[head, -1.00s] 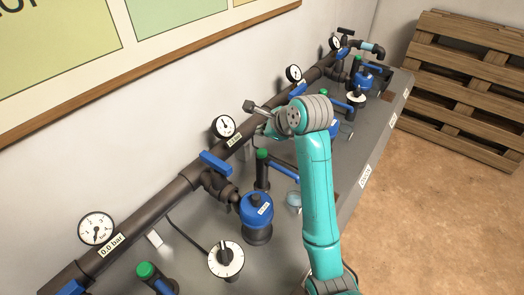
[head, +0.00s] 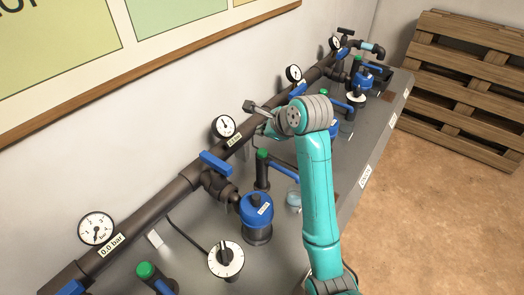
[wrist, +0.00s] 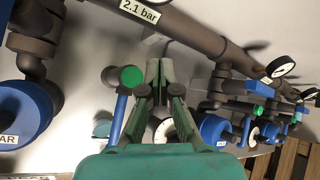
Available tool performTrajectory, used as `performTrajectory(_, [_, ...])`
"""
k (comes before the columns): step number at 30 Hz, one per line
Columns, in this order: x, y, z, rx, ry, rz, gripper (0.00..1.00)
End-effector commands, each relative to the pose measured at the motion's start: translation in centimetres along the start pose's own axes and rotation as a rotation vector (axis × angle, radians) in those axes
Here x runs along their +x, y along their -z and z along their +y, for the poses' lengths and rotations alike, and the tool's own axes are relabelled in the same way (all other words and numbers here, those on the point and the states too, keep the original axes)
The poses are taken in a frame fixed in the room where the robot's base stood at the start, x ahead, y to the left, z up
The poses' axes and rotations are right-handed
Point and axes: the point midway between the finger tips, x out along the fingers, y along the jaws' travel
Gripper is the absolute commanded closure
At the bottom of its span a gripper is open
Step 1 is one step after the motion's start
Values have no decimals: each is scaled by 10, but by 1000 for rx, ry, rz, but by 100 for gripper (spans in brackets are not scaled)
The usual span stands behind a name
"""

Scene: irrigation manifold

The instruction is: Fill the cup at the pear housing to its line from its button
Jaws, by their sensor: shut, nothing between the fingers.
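A blue filter housing (head: 257,212) with a small label stands on the bench in the head view. In the wrist view a blue housing (wrist: 22,115) at the left edge has a cut-off label ending in "AR". A green round button (wrist: 131,76) tops a post beside my fingers; a green top (head: 262,153) also shows in the head view. A pale bluish cup (head: 293,199) stands right of the housing, partly behind my arm. It shows small in the wrist view (wrist: 102,127), its line not readable. My gripper (wrist: 158,68) is shut and empty, close to the green button.
A dark pipe (head: 165,205) with gauges and blue valve levers runs along the wall. A white dial (head: 226,259) sits left of the housing. More blue housings (head: 364,80) stand farther along the bench. A wooden pallet (head: 465,85) leans at the back right.

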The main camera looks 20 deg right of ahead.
Motion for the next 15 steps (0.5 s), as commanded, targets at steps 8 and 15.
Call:
performTrajectory(8, [0,0,0,0,0,0,100])
performTrajectory(15, [-15,-12,-12,-2,3,-2,100])
